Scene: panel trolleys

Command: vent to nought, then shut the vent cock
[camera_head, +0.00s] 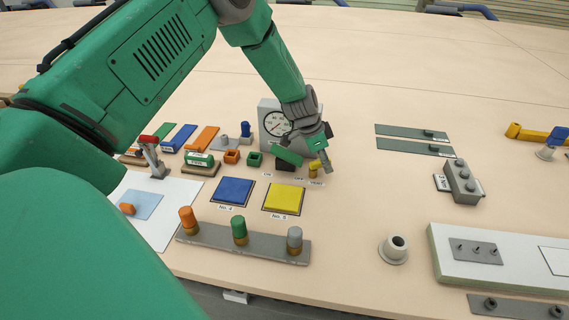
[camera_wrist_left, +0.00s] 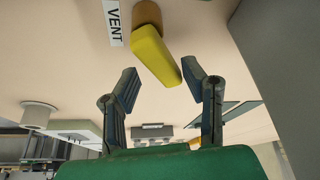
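The yellow vent cock handle (camera_head: 315,168) stands on an orange-brown base beside the VENT label, to the right of the gauge. It also shows in the left wrist view (camera_wrist_left: 157,55), beside the VENT label (camera_wrist_left: 114,22). My left gripper (camera_head: 322,163) is at the handle. In the left wrist view my left gripper (camera_wrist_left: 160,80) is open, one finger on each side of the handle's end, with visible gaps. The grey gauge box has a round white dial (camera_head: 278,124); its needle is too small to read surely. My right gripper is not in view.
Blue (camera_head: 233,191) and yellow (camera_head: 284,198) plates lie in front of the gauge. A grey rail (camera_head: 215,237) with orange, green and grey knobs stands nearer. A red-handled lever (camera_head: 152,157) and several small blocks are left. The table right of the vent is fairly clear.

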